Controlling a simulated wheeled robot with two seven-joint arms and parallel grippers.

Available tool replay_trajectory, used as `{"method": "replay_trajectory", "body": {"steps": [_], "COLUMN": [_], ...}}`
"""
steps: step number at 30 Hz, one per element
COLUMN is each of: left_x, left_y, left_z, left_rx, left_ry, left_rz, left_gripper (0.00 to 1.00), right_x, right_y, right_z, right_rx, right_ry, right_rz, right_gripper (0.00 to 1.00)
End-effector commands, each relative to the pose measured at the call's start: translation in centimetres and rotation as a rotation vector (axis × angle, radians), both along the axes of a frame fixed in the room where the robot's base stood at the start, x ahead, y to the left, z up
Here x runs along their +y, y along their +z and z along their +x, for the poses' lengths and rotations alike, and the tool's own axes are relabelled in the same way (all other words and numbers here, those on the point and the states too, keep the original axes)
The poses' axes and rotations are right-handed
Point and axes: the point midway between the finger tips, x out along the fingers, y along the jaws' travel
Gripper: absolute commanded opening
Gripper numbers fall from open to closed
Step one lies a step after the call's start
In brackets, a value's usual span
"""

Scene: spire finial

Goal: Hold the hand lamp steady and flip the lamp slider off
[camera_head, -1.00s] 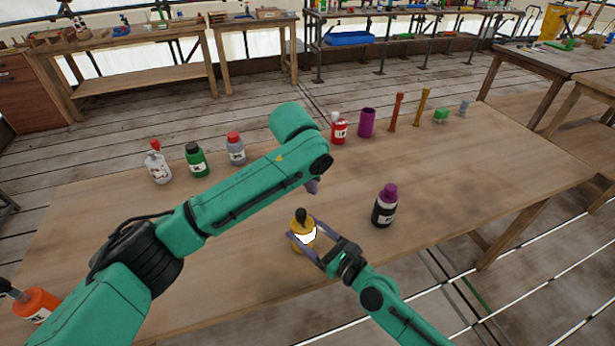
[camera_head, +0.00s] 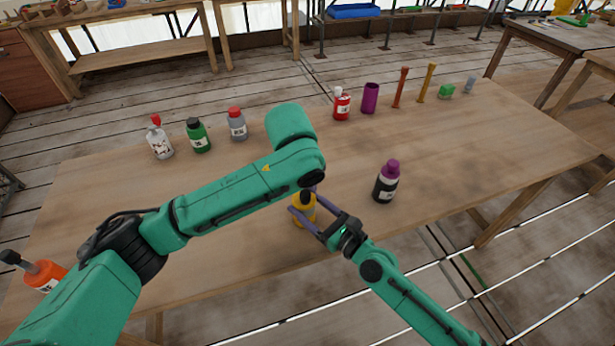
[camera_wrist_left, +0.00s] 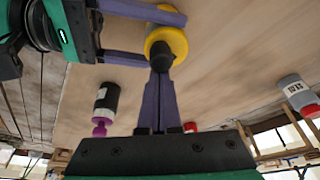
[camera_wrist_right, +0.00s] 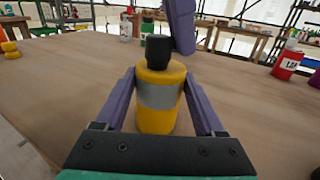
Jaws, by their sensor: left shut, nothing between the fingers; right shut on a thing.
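The hand lamp (camera_head: 303,216) is a yellow cylinder with a black top, standing upright on the table. In the right wrist view (camera_wrist_right: 158,103) its band is plain grey, with no glow. My right gripper (camera_head: 302,202) is shut around the lamp's yellow body, one finger on each side. My left gripper (camera_wrist_left: 160,76) is shut and empty, its fingertips at the lamp's black top. In the right wrist view a left finger (camera_wrist_right: 181,28) is beside that top; whether they touch is unclear. The slider cannot be made out. My left arm hides its gripper in the head view.
A black bottle with a purple cap (camera_head: 386,182) stands right of the lamp on the wooden table (camera_head: 450,150). Several bottles, including a green one (camera_head: 198,136) and a red one (camera_head: 342,104), line the back.

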Motion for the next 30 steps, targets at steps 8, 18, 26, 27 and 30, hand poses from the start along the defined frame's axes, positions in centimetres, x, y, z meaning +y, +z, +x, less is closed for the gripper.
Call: {"method": "replay_trajectory", "body": {"steps": [8,18,26,27,30], "left_x": [0.0,-2.0,-1.0,-0.8,-0.6], "left_y": [0.0,0.7,6.3,7.1,8.5], "left_z": [0.0,3.5,1.6,1.4,0.9], "left_rx": [0.003,-0.001,-0.003,-0.003,-0.001], "left_ry": [0.000,0.000,-0.002,-0.003,-0.001], "left_rz": [0.001,-0.002,-0.002,-0.003,-0.001], "left_gripper": [0.00,0.00,0.00,0.00,0.00], "right_x": [-0.1,-0.1,-0.1,-0.1,0.0], "right_y": [0.1,0.1,0.0,0.0,0.1], "right_z": [0.1,0.1,0.1,0.0,0.1], "right_rx": [-0.001,-0.002,-0.001,-0.001,-0.001], "right_ry": [-0.003,-0.002,-0.002,-0.002,-0.002], "right_rz": [0.001,0.001,0.001,0.001,0.001], "right_gripper": [0.07,0.07,0.07,0.07,0.07]}}
